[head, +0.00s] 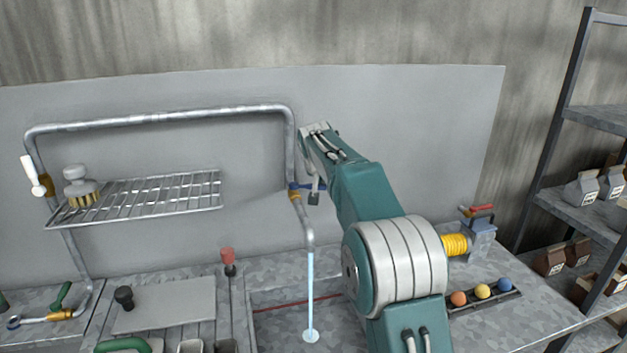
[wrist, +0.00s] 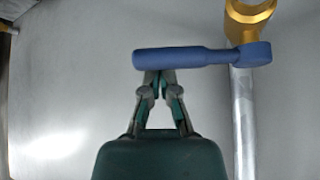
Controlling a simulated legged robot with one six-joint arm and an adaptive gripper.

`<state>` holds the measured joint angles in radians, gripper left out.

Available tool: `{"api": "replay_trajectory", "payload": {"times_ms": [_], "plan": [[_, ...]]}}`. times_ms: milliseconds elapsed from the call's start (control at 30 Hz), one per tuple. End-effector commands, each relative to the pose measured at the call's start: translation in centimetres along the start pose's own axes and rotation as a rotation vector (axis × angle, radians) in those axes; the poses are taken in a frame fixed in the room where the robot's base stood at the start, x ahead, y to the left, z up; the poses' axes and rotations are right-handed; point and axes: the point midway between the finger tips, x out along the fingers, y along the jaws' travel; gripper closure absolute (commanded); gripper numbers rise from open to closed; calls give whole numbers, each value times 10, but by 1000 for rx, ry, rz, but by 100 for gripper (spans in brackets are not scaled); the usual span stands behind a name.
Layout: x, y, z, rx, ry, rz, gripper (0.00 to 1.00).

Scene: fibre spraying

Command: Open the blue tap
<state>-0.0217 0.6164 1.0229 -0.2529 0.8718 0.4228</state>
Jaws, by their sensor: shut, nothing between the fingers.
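The blue tap has a blue lever handle (wrist: 185,59) joined to a brass-coloured valve (wrist: 246,15) on a metal pipe (wrist: 243,120). In the wrist view the handle lies level across the picture. My gripper (wrist: 159,76) is shut, with its fingertips together at the handle's lower edge; I cannot tell whether they touch it. The handle is not between the fingers. In the head view my gripper (head: 314,192) is beside the blue handle (head: 295,186) and partly covers it. A light blue stream (head: 310,285) runs from the pipe's end down to the sink (head: 275,320).
A wire rack (head: 160,195) with a brush (head: 78,185) is on the left. A red-handled device with a yellow coil (head: 455,244) and a tray of coloured balls (head: 483,293) are on the right counter. Shelves (head: 580,205) stand at the far right.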

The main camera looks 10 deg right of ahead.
Motion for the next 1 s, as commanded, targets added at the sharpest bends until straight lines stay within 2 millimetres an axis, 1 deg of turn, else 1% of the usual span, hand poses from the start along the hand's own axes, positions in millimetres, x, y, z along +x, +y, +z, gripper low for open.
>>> {"api": "replay_trajectory", "payload": {"times_ms": [267, 733, 1000], "plan": [[-8, -7, 10, 112, 3, 99, 100], [-24, -8, 31, 460, 3, 374, 100], [-34, -18, 44, 648, 7, 525, 100]]}}
